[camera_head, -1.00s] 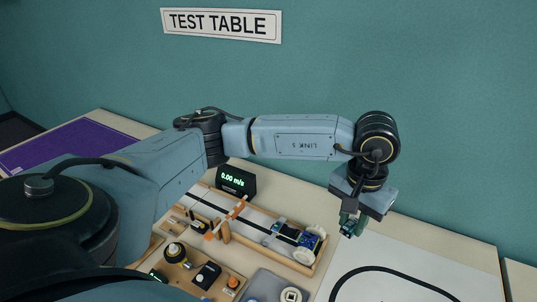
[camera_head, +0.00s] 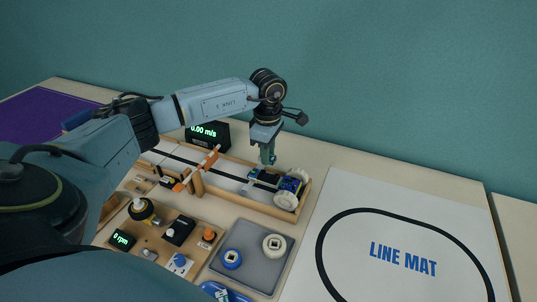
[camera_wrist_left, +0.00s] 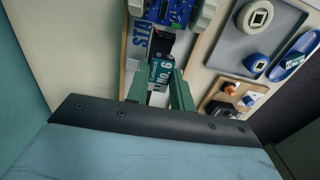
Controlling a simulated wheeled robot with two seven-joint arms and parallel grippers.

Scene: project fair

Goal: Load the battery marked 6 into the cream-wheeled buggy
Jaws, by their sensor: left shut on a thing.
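The cream-wheeled buggy (camera_head: 292,186), with a blue circuit board, stands at the right end of the wooden test track (camera_head: 234,201). In the left wrist view its blue board (camera_wrist_left: 172,11) and cream wheels show at the top. My left gripper (camera_head: 267,158) points down over the rear part of the buggy. It is shut on a teal battery marked 6 (camera_wrist_left: 161,72), with the digit readable between the fingers in the wrist view. Whether the battery touches the buggy, I cannot tell. My right gripper is in neither view.
A grey tray (camera_head: 252,275) in front of the track holds a cream wheel (camera_head: 274,246) and a blue wheel (camera_head: 231,259). A wooden panel with knobs lies to its left. An orange gate (camera_head: 203,168) crosses the track left of my gripper. The line mat (camera_head: 400,230) lies clear at right.

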